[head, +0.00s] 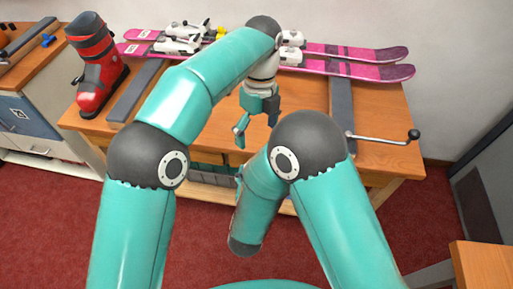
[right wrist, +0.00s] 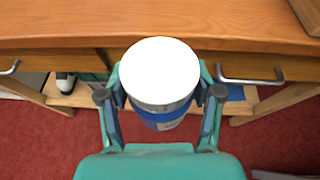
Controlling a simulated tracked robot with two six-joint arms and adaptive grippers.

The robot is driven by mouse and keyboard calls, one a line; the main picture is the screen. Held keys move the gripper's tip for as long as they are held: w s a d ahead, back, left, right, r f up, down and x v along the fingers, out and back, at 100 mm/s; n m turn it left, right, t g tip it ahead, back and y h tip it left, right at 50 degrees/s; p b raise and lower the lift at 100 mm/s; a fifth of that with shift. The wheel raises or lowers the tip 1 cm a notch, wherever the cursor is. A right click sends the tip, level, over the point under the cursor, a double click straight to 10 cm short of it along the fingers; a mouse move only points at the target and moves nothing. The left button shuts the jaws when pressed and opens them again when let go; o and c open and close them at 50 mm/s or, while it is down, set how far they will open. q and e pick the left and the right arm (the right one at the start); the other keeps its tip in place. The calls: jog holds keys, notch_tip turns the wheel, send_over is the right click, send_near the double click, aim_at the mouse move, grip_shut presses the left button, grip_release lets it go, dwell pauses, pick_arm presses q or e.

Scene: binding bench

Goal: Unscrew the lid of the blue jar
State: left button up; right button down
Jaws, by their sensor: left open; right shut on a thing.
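The blue jar (right wrist: 165,121) is in the right wrist view, with its round white lid (right wrist: 160,70) facing the camera. A greyish rim shows under the lid. My right gripper (right wrist: 162,102) is shut on the jar, one finger on each side, and holds it in front of the bench edge. In the head view the jar and my right gripper are hidden behind my arm. My left gripper (head: 257,122) is open and empty above the wooden bench, apart from the jar.
Pink skis (head: 345,68) with bindings lie across the back of the bench (head: 393,103). A red ski boot (head: 95,60) stands at the left. A crank handle (head: 413,135) sticks out at the right. Drawer handles (right wrist: 250,79) face the jar. Red floor lies in front.

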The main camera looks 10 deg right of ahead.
pick_arm(q)
jog(key=f, duration=0.3)
jog(key=s+f, duration=0.1)
jog(key=f, duration=0.7)
jog(key=shift+s+a, duration=0.35)
jog(key=shift+s, duration=0.05)
jog(key=c, duration=1.4)
jog(key=n, duration=0.4)
jog(key=shift+a+n+h, duration=0.1)
jog(key=shift+n+h, duration=0.3)
jog(key=n+h, duration=0.1)
jog(key=n, duration=0.3)
jog(key=shift+a+n, duration=0.1)
jog(key=shift+n, duration=0.3)
jog(key=n, duration=0.4)
jog(key=shift+s+r+n+t, duration=0.1)
jog(key=shift+n+t, duration=0.2)
jog(key=shift+t, duration=0.1)
jog(key=n+t, duration=0.1)
jog(key=n, duration=0.5)
jog(key=shift+s+h, duration=0.1)
jog(key=shift+h, duration=0.3)
